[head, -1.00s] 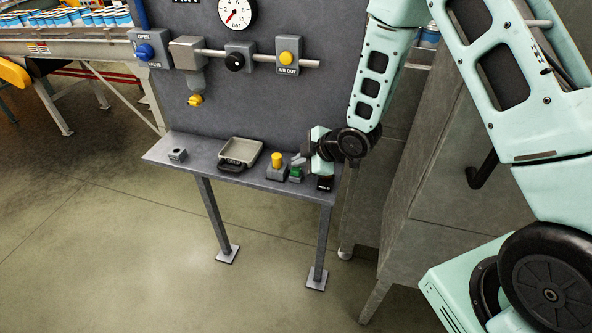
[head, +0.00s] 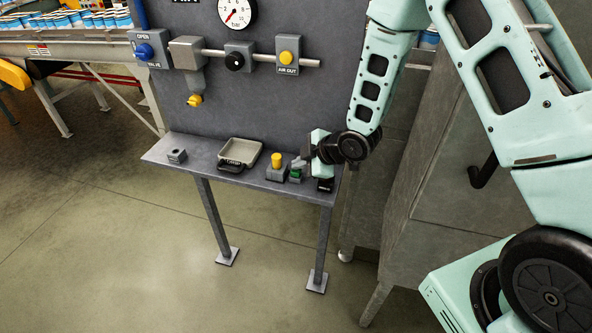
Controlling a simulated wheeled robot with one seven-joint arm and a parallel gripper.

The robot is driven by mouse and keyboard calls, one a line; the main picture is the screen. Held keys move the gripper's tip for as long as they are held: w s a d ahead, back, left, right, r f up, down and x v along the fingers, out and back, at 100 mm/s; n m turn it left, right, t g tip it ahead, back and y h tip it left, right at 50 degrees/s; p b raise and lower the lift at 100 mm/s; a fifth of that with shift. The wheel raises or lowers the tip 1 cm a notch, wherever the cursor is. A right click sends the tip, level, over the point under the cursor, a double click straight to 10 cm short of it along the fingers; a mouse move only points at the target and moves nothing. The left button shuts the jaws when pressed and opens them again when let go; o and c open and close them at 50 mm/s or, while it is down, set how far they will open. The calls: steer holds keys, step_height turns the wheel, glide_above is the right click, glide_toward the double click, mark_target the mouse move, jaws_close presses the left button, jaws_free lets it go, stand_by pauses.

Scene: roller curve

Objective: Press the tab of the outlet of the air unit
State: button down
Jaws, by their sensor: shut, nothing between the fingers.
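The air unit is on the dark grey panel (head: 215,100). Its outlet is the grey box labelled AIR OUT (head: 288,56), with a yellow round tab (head: 286,57) on its front. My gripper (head: 301,164) is low at the right end of the shelf, well below the outlet and apart from it. Its fingers point left and are shut with nothing visible between them. They are just above or beside a small green-topped block (head: 296,175); I cannot tell whether they touch it.
A gauge (head: 237,12), a blue valve knob (head: 145,52), a black knob (head: 235,61) and a yellow drain piece (head: 194,101) are on the panel. The shelf (head: 206,158) bears a tray (head: 240,152), a yellow-topped block (head: 276,165) and a small grey block (head: 177,156). Grey cabinets stand right.

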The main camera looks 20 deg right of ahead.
mark_target(300, 171)
steer(key=shift+f, duration=0.2)
steer(key=shift+r, duration=0.1)
stand_by(0.4)
steer(key=shift+r+p, duration=0.35)
steer(key=shift+r, duration=0.4)
steer(key=shift+r+p, duration=1.75)
steer(key=shift+r, duration=0.85)
steer(key=shift+f, duration=0.1)
